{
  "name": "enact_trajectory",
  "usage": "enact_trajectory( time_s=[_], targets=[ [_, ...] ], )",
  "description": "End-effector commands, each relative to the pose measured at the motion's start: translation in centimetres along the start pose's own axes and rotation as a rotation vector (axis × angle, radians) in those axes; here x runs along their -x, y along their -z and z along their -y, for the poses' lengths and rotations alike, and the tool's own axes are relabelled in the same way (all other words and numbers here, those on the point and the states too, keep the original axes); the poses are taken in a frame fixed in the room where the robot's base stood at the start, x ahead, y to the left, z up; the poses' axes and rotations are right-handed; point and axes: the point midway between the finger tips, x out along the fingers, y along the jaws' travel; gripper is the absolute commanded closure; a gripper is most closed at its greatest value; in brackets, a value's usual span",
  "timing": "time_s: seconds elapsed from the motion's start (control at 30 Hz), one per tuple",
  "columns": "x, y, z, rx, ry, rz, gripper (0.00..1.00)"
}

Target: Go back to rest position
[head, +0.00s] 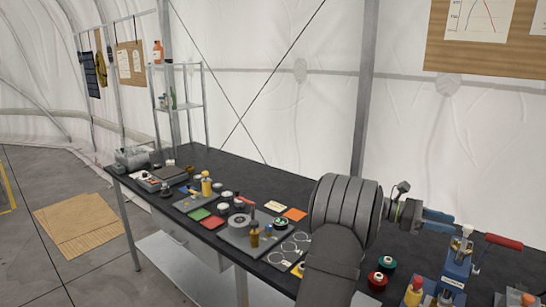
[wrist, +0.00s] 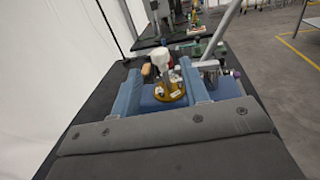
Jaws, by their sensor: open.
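My gripper (head: 438,220) is at the right in the head view, above the right part of the dark workbench (head: 215,165). Its blue fingers point right and look apart. In the wrist view my gripper (wrist: 172,78) shows two blue fingers spread apart. Between them, a yellowish round piece (wrist: 170,93) and a white-topped object (wrist: 160,57) appear; I cannot tell how far beyond the fingers they are. I see nothing held. My grey arm hides part of the bench in the head view.
A blue tool with a red handle (head: 457,268) stands at the bench's near right, close to my gripper. Red and green spools (head: 382,272) and a yellow bottle with a red cap (head: 413,292) stand beside it. Small parts and trays cover the bench leftward. Open floor lies left.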

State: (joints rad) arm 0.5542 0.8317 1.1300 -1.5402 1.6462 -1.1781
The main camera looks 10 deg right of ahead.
Motion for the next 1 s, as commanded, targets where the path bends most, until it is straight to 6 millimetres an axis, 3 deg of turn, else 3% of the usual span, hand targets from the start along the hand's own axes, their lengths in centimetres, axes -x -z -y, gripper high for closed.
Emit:
enact_trajectory(
  time_s=[0.57,0.6,1.0],
  targets=[
    [11.8,0.0,0.0,0.001,-0.003,0.0,0.59],
    [10.3,0.0,0.1,0.001,0.005,0.0,0.59],
    [2.1,0.0,0.1,0.001,0.004,-0.001,0.59]
  ],
)
